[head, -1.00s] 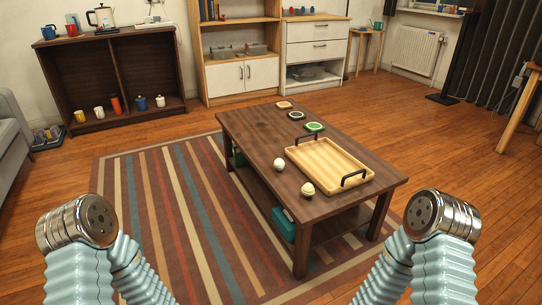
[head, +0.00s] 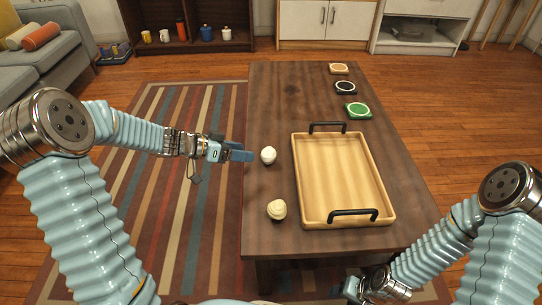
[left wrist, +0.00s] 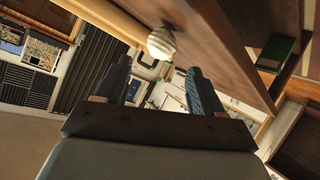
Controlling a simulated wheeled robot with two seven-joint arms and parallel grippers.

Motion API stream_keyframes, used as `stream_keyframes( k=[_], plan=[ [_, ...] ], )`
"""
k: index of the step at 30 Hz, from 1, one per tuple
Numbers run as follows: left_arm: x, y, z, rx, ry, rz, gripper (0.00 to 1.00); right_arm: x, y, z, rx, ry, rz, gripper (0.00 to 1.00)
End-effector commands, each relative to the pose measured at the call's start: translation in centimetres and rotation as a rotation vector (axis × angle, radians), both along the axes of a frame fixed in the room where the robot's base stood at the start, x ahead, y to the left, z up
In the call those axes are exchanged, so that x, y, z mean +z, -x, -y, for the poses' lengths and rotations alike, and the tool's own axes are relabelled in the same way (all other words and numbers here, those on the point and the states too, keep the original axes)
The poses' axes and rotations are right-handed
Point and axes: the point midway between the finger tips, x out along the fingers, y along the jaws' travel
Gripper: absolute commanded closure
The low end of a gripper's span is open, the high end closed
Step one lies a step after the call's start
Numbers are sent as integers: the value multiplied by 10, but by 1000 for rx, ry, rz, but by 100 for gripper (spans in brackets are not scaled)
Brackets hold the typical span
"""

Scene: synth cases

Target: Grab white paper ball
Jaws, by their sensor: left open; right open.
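A white ball (head: 268,155) sits on the wooden table near its left edge. A cream ball (head: 277,209) sits nearer to me on the same edge. My left gripper (head: 242,153) is open and empty, just left of the white ball and pointing at it. In the left wrist view a pale ball (left wrist: 162,43) with faint bands shows ahead of the open fingers, apart from them; I cannot tell which ball it is. My right gripper (head: 354,287) is open, low at the table's near edge and partly hard to see.
A wooden tray (head: 311,222) with black handles stands right of the balls, empty. Tan, black and green coasters (head: 358,110) lie at the far end of the table (head: 270,95). A striped rug (head: 185,200) lies on the left. The table's left edge is close to both balls.

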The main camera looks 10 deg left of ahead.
Motion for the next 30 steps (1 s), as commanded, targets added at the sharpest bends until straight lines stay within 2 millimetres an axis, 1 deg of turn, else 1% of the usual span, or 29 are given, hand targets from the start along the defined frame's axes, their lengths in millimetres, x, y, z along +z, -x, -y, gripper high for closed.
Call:
stream_keyframes(
  k=[1, 3, 10, 15, 18, 26, 29, 30],
  plan=[
    [-5, -5, 8, -3, 1, -1, 32, 0, 0, 0, 0, 0, 0, 43],
    [-10, -11, 16, -3, 1, -1, 32, 0, 0, 0, 0, 0, 0, 43],
    [-19, -22, 30, -2, 0, -3, 32, 2, 0, 0, -1, 0, 1, 43],
    [-33, -38, 49, -3, 0, -5, 32, 6, -1, 1, -2, 2, 1, 43],
    [-38, -44, 57, -2, 0, -3, 32, 7, -1, 1, -2, 2, 2, 43],
    [-40, -46, 59, 0, -1, -3, 32, 6, -1, 1, -2, 2, 2, 43],
    [-40, -46, 59, 0, -1, -3, 46, 6, -1, 1, -2, 2, 2, 43],
    [-40, -46, 59, 0, -1, -3, 52, 6, -1, 1, -2, 2, 2, 43]
  ],
)
